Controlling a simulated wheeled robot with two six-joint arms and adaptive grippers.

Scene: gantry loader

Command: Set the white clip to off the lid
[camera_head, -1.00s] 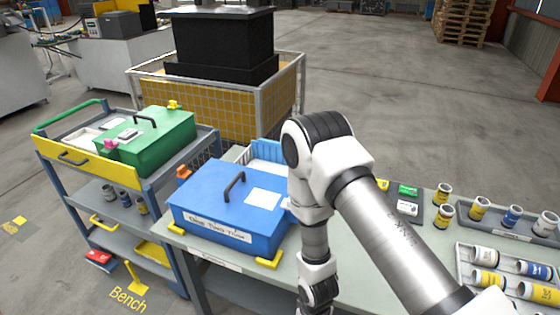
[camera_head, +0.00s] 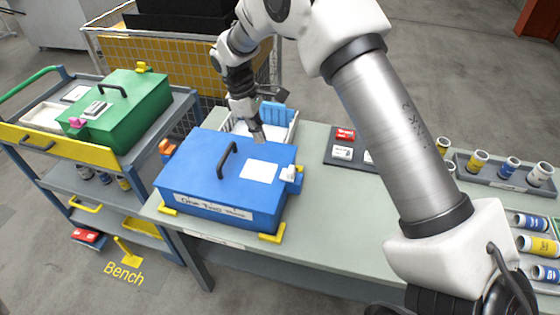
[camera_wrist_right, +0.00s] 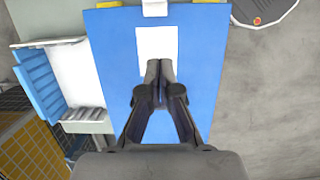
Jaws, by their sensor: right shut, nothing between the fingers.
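The blue box (camera_head: 200,187) stands on the bench with its lid (camera_head: 205,155) down and a black handle (camera_head: 227,160) on top. The white clip (camera_head: 289,173) is at the lid's right edge, beside the white paper on the lid. It also shows at the top edge of the wrist view (camera_wrist_right: 154,8). I cannot tell how far it overlaps the lid. My right gripper (camera_head: 259,136) is shut and empty, above the lid's far edge. In the wrist view its fingertips (camera_wrist_right: 160,68) point along the paper toward the clip, apart from it. My left gripper is out of view.
An orange clip (camera_head: 167,148) is at the box's left side. A white and blue bin (camera_head: 288,122) stands behind the box. A cart with a green box (camera_head: 128,100) is at left. Several cans (camera_head: 508,168) stand at right.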

